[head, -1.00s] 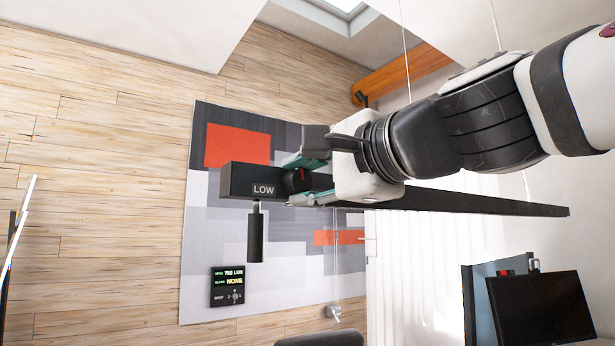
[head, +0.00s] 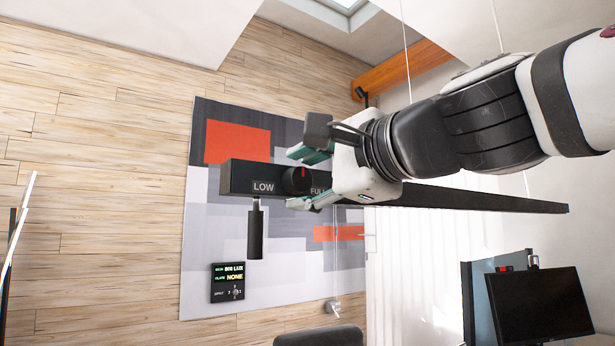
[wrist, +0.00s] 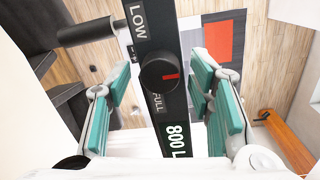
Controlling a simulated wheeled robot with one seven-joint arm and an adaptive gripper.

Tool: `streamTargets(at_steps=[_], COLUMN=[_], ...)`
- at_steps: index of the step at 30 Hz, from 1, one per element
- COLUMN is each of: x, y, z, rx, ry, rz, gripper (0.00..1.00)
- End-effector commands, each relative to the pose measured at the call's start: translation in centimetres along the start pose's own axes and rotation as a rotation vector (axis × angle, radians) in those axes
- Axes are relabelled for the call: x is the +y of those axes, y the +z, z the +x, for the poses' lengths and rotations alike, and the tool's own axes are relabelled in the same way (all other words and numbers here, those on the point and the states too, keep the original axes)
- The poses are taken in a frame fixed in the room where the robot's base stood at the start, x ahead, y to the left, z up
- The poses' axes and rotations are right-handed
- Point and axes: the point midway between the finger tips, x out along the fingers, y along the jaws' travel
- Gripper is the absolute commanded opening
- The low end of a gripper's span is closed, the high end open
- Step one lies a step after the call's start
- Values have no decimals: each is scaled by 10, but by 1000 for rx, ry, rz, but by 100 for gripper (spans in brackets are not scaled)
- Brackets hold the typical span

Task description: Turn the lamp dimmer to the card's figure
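The dimmer knob (head: 298,180) is round and black with a red mark, set on a black bar (head: 236,178) between the words LOW and FULL. In the wrist view the knob (wrist: 158,74) shows its red mark pointing right. A small black readout (head: 228,282) shows a green LUX figure, apparently in the 800s, and NONE in yellow.
A black cylindrical lamp head (head: 255,232) hangs under the bar's left end. A grey, white and red panel (head: 215,245) is behind on the plank wall. A monitor (head: 540,307) stands at lower right and a dark chair back (head: 318,337) at the bottom.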

Motion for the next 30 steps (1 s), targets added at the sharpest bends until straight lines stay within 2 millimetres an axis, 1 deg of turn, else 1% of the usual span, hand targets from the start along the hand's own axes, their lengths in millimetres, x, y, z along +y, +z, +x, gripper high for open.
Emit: streamTargets(at_steps=[8, 11, 14, 24, 27, 30], x=[0, -1, -1, -1, -1, 0], y=[0, 0, 0, 0, 0, 0], z=[-1, -6, -20, -87, -102, -112], rx=[0, 0, 0, 1, 1, 0], ry=[-1, -2, -4, -4, -3, -2], rz=[-1, -1, -2, -2, -1, -1], gripper=[51, 51, 51, 51, 51, 51])
